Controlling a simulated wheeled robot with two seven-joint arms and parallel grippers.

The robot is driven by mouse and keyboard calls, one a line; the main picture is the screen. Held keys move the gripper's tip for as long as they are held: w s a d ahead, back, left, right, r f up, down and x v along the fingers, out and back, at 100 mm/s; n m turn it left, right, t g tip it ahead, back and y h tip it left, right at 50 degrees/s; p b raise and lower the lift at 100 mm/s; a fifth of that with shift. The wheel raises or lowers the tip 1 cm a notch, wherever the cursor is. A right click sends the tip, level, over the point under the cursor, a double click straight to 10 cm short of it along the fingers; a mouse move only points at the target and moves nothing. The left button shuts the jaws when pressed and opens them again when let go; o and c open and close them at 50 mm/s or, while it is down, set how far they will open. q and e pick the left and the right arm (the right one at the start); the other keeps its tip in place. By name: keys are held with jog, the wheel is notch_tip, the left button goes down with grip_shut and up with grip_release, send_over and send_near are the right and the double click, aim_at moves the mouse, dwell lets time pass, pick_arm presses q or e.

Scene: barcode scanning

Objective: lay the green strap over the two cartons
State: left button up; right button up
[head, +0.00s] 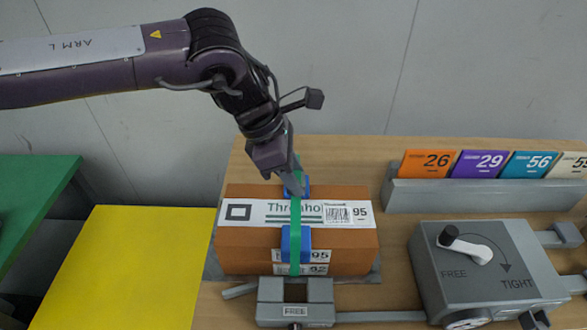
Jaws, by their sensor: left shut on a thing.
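The green strap (295,215) runs across the top of the upper brown carton (345,240) and down its front face. A blue corner piece (304,240) sits under the strap at the front edge, and another blue piece (305,187) is at the back edge. The labels 95 and 92 on the front mark two stacked cartons; most of the lower carton is hidden. My left gripper (292,188) is over the back edge of the upper carton, shut on the strap. The strap also shows rising behind the gripper. My right gripper is not in view.
A grey clamp block (295,290) marked FREE stands in front of the cartons. A grey box (480,265) with a lever pointing toward FREE is at the right. A grey rack (470,194) holds numbered cards behind it. A yellow surface (150,260) lies at the left.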

pick_arm(q)
jog(key=shift+f+b, duration=1.9)
jog(key=shift+f, duration=1.1)
jog(key=o, duration=1.3)
jog(key=v, duration=0.8)
jog(key=shift+b, duration=0.35)
jog(key=shift+f, duration=0.1)
